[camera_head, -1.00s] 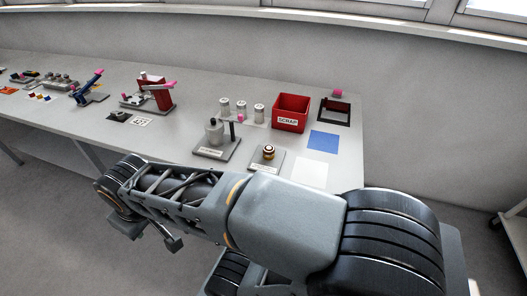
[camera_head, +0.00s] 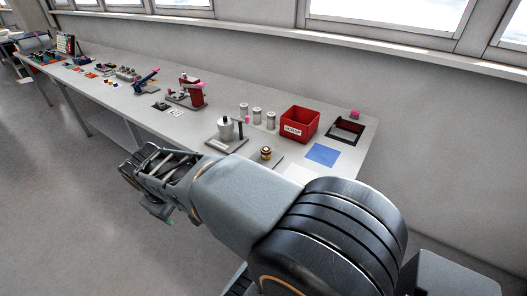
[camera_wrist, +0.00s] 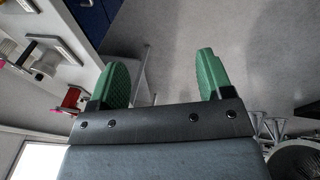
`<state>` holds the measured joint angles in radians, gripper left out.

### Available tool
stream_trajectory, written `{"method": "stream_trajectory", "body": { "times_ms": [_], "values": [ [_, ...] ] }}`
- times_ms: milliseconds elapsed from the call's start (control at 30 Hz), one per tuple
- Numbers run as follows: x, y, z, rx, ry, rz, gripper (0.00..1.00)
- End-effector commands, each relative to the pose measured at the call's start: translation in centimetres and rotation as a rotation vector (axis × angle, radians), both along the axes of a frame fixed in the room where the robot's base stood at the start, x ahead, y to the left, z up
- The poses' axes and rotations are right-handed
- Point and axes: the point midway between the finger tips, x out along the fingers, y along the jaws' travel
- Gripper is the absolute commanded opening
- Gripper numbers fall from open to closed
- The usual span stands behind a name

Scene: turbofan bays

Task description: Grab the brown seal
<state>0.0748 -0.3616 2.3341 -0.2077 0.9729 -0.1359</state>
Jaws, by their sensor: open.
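I cannot make out a piece that is surely the brown seal. A small brown and gold ringed piece (camera_head: 266,153) stands on a grey plate near the right end of the bench. Small coloured flat pieces (camera_head: 110,84) lie further left, too small to tell apart. My gripper (camera_wrist: 162,78) has two green fingers spread apart with nothing between them, over floor in the wrist view. In the head view my arm hangs in front of the bench, with the gripper end low at the left, away from the bench-top pieces.
The long grey bench (camera_head: 190,122) carries a red SCRAP bin (camera_head: 299,125), a black-framed tray (camera_head: 346,131), a blue square (camera_head: 322,154), grey cylinders (camera_head: 257,116), a red fixture (camera_head: 189,92) and a blue fixture (camera_head: 146,81). The floor (camera_head: 60,200) left of my arm is clear.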

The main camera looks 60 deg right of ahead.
Motion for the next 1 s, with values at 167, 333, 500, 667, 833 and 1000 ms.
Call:
{"method": "stream_trajectory", "body": {
  "times_ms": [167,333,500,667,833,1000],
  "values": [
    [4.8,-8.9,-0.2,-0.250,0.294,0.147,0.73],
    [8.0,-17.6,-2.2,-0.426,0.606,0.306,0.73],
    [9.6,-25.0,-4.9,-0.530,0.885,0.443,0.73],
    [10.0,-29.7,-7.3,-0.576,1.076,0.536,0.73],
    [9.9,-32.4,-8.9,-0.598,1.192,0.591,0.73],
    [9.0,-34.7,-10.0,-0.601,1.234,0.608,0.73]
  ]
}}
